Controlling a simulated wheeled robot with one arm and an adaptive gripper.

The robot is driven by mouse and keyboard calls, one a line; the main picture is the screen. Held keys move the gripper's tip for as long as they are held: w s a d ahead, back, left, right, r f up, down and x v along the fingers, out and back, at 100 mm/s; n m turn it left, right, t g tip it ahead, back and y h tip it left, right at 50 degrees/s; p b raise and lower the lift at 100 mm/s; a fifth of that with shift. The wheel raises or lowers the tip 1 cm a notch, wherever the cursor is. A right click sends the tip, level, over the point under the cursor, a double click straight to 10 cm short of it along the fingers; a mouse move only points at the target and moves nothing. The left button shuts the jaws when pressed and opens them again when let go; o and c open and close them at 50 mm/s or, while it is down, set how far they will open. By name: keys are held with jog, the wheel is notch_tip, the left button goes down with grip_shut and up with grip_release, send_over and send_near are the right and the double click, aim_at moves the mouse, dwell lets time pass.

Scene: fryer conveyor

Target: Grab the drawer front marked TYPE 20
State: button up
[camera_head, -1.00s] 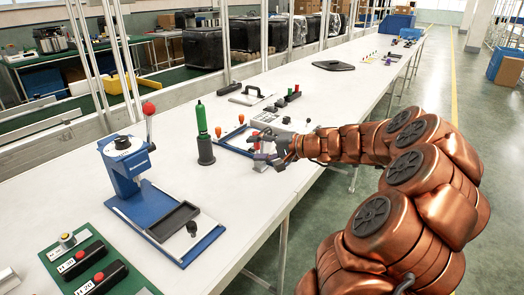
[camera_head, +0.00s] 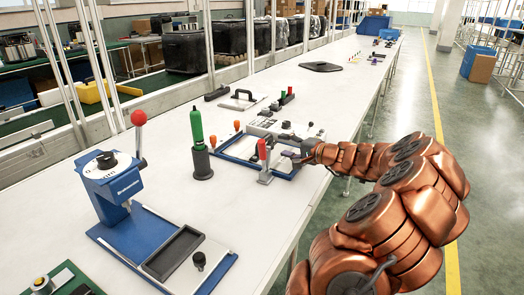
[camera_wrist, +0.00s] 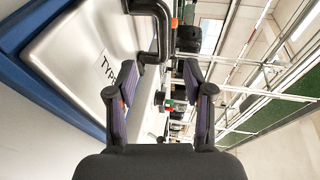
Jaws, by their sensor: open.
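A silver panel (camera_wrist: 85,50) with a blue edge fills the left of the wrist view. It bears a label reading TYPE (camera_wrist: 107,72); the number is hidden or unreadable. A black bent handle (camera_wrist: 150,14) shows beside it. My gripper (camera_wrist: 160,95) is open, with nothing seen between its two fingers; the label lies close beside the left finger. In the head view my gripper (camera_head: 292,155) is low over the right part of a blue-framed fixture (camera_head: 229,157), just right of an upright red-handled clamp (camera_head: 264,160).
A blue press (camera_head: 112,187) with a red-knobbed lever is at the near left. A plate with a black handle (camera_head: 243,98) lies behind. The white table (camera_head: 165,140) has clear patches between.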

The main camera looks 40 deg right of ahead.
jog(key=shift+y, duration=0.3)
jog(key=x, duration=0.2)
jog(key=a+x, duration=0.1)
jog(key=x, duration=0.4)
jog(key=shift+w+a+r+p, duration=0.15)
jog(key=shift+w+a+p, duration=0.15)
jog(key=shift+a, duration=0.15)
jog(key=shift+s, duration=0.1)
grip_shut()
